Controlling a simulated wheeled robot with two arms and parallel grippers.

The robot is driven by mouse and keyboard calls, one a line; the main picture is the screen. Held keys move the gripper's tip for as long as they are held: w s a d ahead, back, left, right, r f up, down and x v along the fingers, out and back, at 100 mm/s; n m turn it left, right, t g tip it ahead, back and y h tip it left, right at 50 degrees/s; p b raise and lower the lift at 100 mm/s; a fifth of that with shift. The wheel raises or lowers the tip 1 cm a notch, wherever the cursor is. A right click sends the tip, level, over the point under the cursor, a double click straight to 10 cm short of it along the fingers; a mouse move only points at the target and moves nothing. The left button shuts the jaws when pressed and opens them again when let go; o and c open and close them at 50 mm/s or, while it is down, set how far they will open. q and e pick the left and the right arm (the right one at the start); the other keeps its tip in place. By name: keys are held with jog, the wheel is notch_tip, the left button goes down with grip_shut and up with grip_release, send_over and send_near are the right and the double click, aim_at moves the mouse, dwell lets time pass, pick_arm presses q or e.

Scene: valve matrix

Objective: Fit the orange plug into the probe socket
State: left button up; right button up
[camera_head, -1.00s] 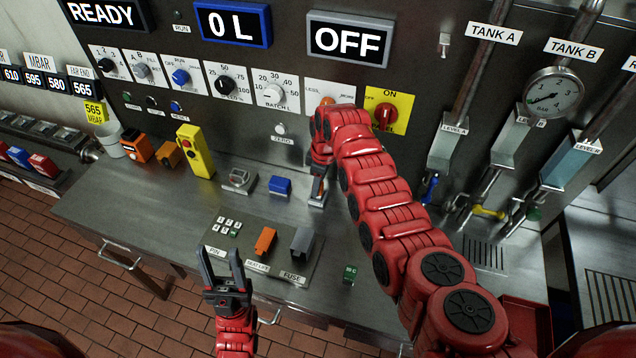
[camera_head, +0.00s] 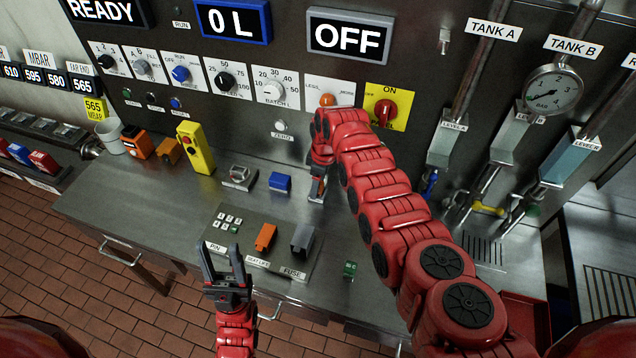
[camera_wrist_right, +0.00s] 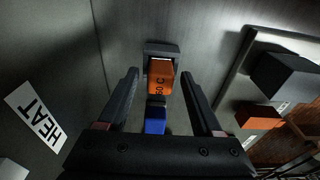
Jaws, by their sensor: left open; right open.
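In the right wrist view, the orange plug (camera_wrist_right: 160,78), marked "60 C", stands at a dark grey socket piece (camera_wrist_right: 161,48). I cannot tell how deep it sits. My right gripper (camera_wrist_right: 160,73) is open, with one finger on each side of the plug and visible gaps. In the head view, the right gripper (camera_head: 320,170) is at the back of the bench, below the lower panel dials, and hides most of the plug. My left gripper (camera_head: 222,258) is open and empty above the bench's front edge.
A blue block (camera_head: 280,182) stands left of the right gripper. A tray (camera_head: 225,250) with an orange block (camera_head: 265,238) and a grey block (camera_head: 303,239) lies in front. A green block (camera_head: 350,269) stands right of it. A yellow box (camera_head: 195,148) stands back left.

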aim_at(322, 183)
jog(key=shift+r, duration=0.1)
jog(key=shift+r, duration=0.25)
jog(key=shift+d+r+b, duration=0.1)
jog(key=shift+r+b, duration=0.3)
jog(key=shift+r, duration=0.3)
jog(key=r+b, duration=0.1)
jog(key=r, duration=0.1)
jog(key=r+b, duration=0.1)
jog(key=r, duration=0.3)
jog(key=shift+s+d+r+b, duration=0.1)
jog(key=shift+d+r+b, duration=0.25)
jog(key=shift+d+b, duration=0.05)
jog(key=r, duration=0.1)
jog(key=r+p, duration=0.1)
jog(key=r, duration=0.1)
jog(key=shift+s+d+r, duration=0.15)
jog(key=shift+d+r, duration=0.05)
